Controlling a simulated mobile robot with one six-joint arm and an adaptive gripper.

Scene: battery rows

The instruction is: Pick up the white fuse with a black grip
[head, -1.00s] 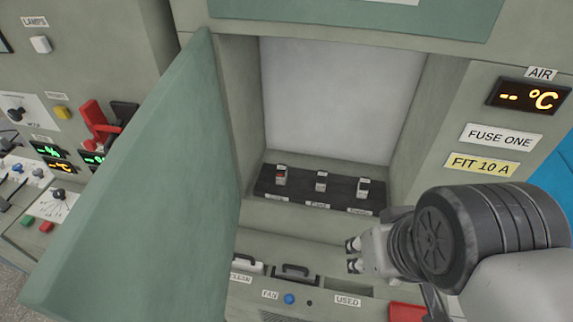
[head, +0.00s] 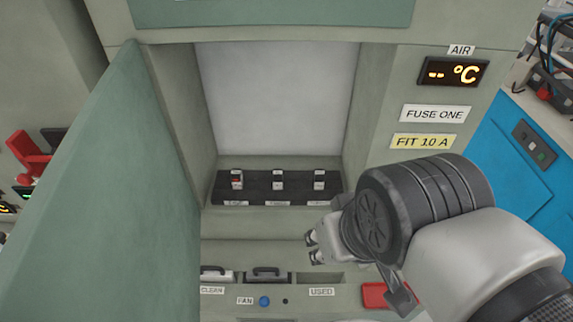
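Three small fuses sit upright in a black block (head: 298,196) on the floor of the open cabinet. The left fuse (head: 237,180) is pale with a red mark. The middle fuse (head: 278,180) and the right fuse (head: 319,180) are white or pale with dark parts. They are too small to tell which has the black grip. My gripper (head: 311,247) is in front of and below the block, to the right, pointing left. Its two fingertips are apart with nothing visible between them, and it touches no fuse.
The green cabinet door (head: 120,190) stands open on the left. Below the block are containers with dark handles (head: 267,272) by the CLEAN label, and a USED slot (head: 325,279). A blue button (head: 264,301) and a red panel (head: 377,296) are lower. The cabinet above the block is empty.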

